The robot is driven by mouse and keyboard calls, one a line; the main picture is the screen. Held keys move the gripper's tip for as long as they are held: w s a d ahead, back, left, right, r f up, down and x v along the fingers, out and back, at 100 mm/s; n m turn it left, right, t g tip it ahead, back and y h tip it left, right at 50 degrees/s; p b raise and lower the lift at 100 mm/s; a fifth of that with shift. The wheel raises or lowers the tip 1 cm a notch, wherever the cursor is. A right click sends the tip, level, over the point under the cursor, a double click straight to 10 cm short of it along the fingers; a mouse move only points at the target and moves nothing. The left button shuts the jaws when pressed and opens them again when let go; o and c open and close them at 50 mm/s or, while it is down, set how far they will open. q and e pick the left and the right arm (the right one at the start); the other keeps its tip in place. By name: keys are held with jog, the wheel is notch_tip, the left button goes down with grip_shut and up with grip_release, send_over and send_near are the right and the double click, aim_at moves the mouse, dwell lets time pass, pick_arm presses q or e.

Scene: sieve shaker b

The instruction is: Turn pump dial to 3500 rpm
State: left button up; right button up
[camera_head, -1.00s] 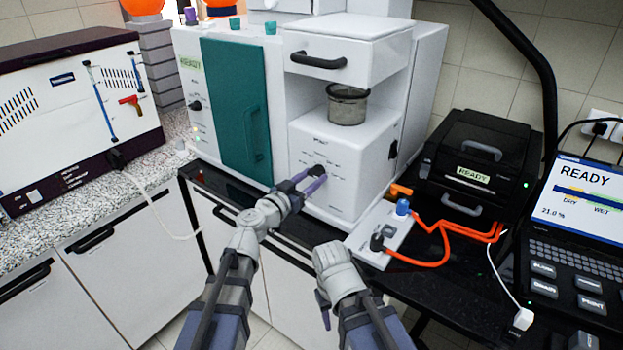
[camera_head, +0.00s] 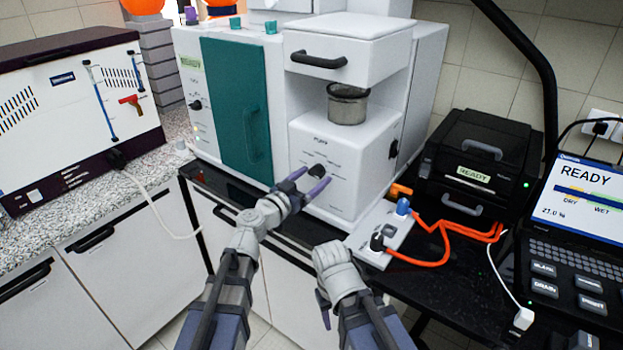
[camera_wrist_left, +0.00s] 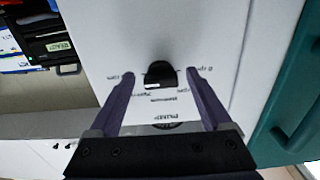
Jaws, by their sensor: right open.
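The pump dial (camera_head: 318,170) is a black knob on the front of the white pump housing (camera_head: 360,178). Small printed markings surround it, too blurred to read a setting. My left gripper (camera_head: 310,181) is open just in front of the dial, with its purple fingers apart. In the left wrist view the dial (camera_wrist_left: 159,75) sits between the open fingertips (camera_wrist_left: 159,74), with gaps visible on both sides. A white mark shows on the dial's lower edge there. My right gripper (camera_head: 323,309) hangs low in front of the bench; it is open and its jaws are partly hidden.
A teal door (camera_head: 235,108) stands left of the pump. A metal sieve cup (camera_head: 347,105) sits above the housing. A white switch plate (camera_head: 385,235) with blue and black knobs and orange cables lies at right, before a black case (camera_head: 476,160). A laptop stands far right.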

pick_arm(q)
jog(key=v, duration=0.7)
jog(key=shift+s+a, duration=0.25)
jog(key=shift+s, duration=0.05)
dwell(0.3)
jog(key=s+f+n+g+y, duration=0.1)
jog(key=s+f+g+y, duration=0.1)
jog(key=s+f+g, duration=0.45)
jog(key=s+f+g+y, duration=0.1)
jog(key=f+g, duration=0.2)
jog(key=f, duration=0.6)
jog(key=s+a+f+n+g+y, duration=0.2)
jog(key=s+a+f+n+y, duration=0.15)
jog(key=a, duration=0.25)
jog(key=s+a+f+n+g+y, duration=0.2)
jog(key=s+a+f+n+y, duration=0.15)
jog(key=a, duration=0.25)
jog(key=s+d+r+m+y+p, duration=0.1)
jog(key=s+d+m, duration=0.1)
jog(key=d, duration=0.3)
jog(key=s+d+r+m+g+p, duration=0.1)
jog(key=s+d+m, duration=0.1)
jog(key=s+d, duration=0.2)
jog(key=shift+d+r+y, duration=0.25)
jog(key=shift+d+y, duration=0.15)
jog(key=shift+d, duration=0.55)
jog(key=shift+s, duration=0.1)
